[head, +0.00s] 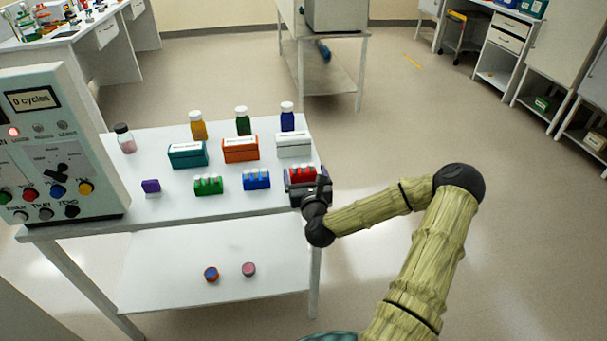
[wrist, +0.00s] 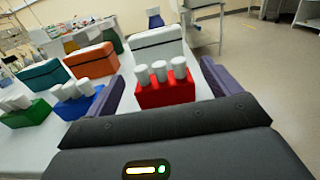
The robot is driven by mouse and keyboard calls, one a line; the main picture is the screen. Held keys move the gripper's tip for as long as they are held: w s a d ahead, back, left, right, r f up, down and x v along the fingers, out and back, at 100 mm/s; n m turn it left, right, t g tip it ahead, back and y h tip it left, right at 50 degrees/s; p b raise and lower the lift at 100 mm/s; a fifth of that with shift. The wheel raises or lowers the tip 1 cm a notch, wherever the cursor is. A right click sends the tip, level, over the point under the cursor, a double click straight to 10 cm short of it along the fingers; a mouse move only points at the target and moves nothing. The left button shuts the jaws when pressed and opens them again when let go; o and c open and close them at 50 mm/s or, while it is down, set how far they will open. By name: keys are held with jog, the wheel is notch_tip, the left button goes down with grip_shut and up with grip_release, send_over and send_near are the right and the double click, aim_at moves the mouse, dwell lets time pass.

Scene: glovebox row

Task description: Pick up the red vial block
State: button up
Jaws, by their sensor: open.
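The red vial block (head: 301,173) sits on the white table near its right edge, partly hidden by my gripper in the head view. In the wrist view the red block (wrist: 166,92) stands upright with several white-capped vials in its top. My gripper (head: 313,185) is open at the block's near side. In the wrist view its two purple-grey fingers (wrist: 162,90) lie left and right of the block, with a gap visible on each side.
A blue vial block (head: 256,180) and a green one (head: 208,186) stand to the left. Behind are a white box (head: 294,147), an orange box (head: 240,150) and a teal box (head: 187,155), then bottles. A control panel (head: 55,150) stands at the left. Floor right of the table is clear.

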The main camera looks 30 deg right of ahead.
aim_at(304, 169)
jog(key=x, duration=0.5)
jog(key=shift+w, duration=0.25)
jog(key=shift+d, duration=0.1)
jog(key=shift+s, duration=0.15)
jog(key=c, duration=1.2)
